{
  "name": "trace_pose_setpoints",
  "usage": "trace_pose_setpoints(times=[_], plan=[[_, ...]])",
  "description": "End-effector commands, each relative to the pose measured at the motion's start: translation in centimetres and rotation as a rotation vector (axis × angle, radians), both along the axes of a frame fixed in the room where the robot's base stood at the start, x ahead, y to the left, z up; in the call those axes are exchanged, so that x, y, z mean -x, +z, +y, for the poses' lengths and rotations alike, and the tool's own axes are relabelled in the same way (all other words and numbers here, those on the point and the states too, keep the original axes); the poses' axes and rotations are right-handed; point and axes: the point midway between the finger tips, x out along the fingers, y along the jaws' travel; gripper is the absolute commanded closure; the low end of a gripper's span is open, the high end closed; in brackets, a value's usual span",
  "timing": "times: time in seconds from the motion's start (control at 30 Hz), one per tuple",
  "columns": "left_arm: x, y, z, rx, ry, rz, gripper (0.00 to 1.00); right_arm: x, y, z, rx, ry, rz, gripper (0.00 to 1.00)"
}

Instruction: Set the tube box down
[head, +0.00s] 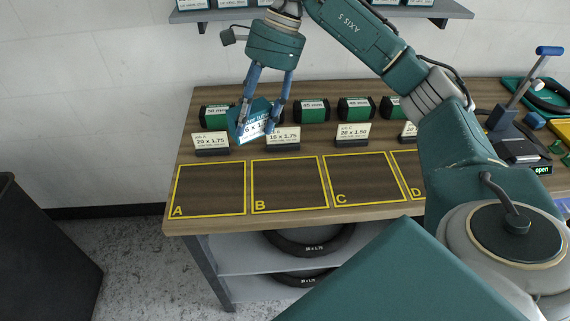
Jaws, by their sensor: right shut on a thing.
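My right gripper (258,103) comes down from the top of the head view over the back left of the workbench. Its blue fingers are shut on a tube box (246,127), a teal box with a white label. The box is tilted and held just behind the row of size cards, between the 20 x 1.75 card (211,142) and the 16 x 1.75 card (283,138). Whether its underside touches the bench cannot be told. My left gripper is not in view.
Yellow-outlined squares A (208,190), B (289,184), C (365,179) and D (409,172) are empty where visible. Several green-black boxes, such as one (311,110), stand behind the cards. Tyres (312,241) lie on the shelf below. A dark bin (40,255) stands left.

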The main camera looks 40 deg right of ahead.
Motion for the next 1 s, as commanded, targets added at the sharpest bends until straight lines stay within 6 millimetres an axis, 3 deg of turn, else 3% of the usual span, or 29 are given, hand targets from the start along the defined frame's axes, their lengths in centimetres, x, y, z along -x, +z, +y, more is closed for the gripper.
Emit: trace_pose_setpoints(times=[0.1, 0.2, 0.37, 0.8, 1.0], plan=[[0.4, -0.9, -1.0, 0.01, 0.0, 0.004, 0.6, -1.0, 1.4, -2.8, -0.001, -0.259, -0.003, 0.81], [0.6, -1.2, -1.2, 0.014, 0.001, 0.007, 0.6, -1.4, 2.2, -4.4, 0.001, -0.401, -0.003, 0.81], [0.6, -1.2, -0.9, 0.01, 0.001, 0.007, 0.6, -1.5, 1.7, -5.4, 0.003, -0.491, 0.002, 0.81], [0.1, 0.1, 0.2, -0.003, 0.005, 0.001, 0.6, -1.4, -9.3, -5.4, 0.004, -0.492, 0.005, 0.81], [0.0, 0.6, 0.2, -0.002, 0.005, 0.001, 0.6, -1.5, -12.6, -5.3, 0.001, -0.489, 0.001, 0.81]])
